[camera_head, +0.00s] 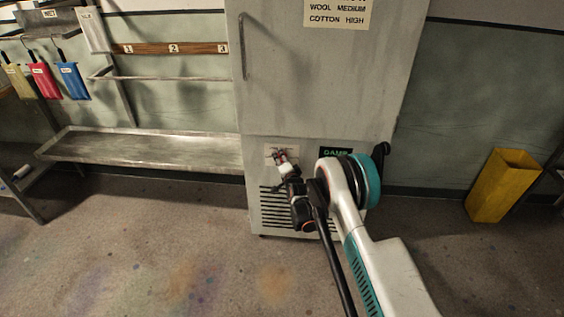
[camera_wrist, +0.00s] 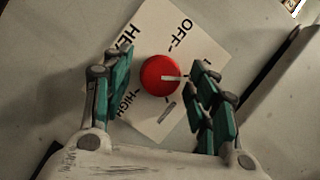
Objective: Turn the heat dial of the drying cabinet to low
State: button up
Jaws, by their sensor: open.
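The drying cabinet (camera_head: 310,90) stands in the middle of the head view, and my gripper (camera_head: 282,160) is at its lower front. In the wrist view the heat dial (camera_wrist: 158,76) is a round red knob on a white label plate (camera_wrist: 160,22). Its white pointer mark points right, towards one finger. "OFF" shows at the plate's upper right and "HIGH" at the lower left; lettering at the right is mostly hidden behind that finger. My gripper (camera_wrist: 161,68) is open, with green fingers on either side of the dial. Gaps show between fingers and dial.
Below the dial are dark vent slots (camera_head: 272,205). A dark display with green letters (camera_head: 335,152) is to its right. A metal bench (camera_head: 150,150) stands left and a yellow bin (camera_head: 500,185) right. A sign (camera_head: 337,12) reads "WOOL MEDIUM, COTTON HIGH".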

jog(key=v, duration=1.2)
jog(key=shift+w+r, duration=0.1)
jog(key=d+r+n+g+h, duration=0.1)
jog(key=d+r, duration=0.1)
jog(key=r, duration=0.6)
jog(key=d+r+n+g, duration=0.1)
jog(key=d+r, duration=0.2)
jog(key=r, duration=0.4)
jog(key=s+d+r+n+g+h, duration=0.1)
jog(key=s+d+r+n, duration=0.1)
jog(key=s+d+r, duration=0.35)
jog(key=s+d+r+n+g, duration=0.1)
jog(key=s+d+r, duration=0.1)
jog(key=s+r, duration=0.5)
jog(key=s+d+r+n+g+h, duration=0.1)
jog(key=s+d+r, duration=0.2)
jog(key=s, duration=0.5)
jog(key=s+d+r+n+g+h, duration=0.1)
jog(key=s+d+r+n, duration=0.15)
jog(key=s, duration=0.65)
jog(key=s+d+f+g, duration=0.1)
jog(key=s+d, duration=0.1)
jog(key=s, duration=0.6)
jog(key=s+d+f+n, duration=0.1)
jog(key=s+d, duration=0.1)
jog(key=s, duration=0.6)
jog(key=shift+s+d+f+g+h, duration=0.25)
jog(key=shift+d+g+h, duration=0.15)
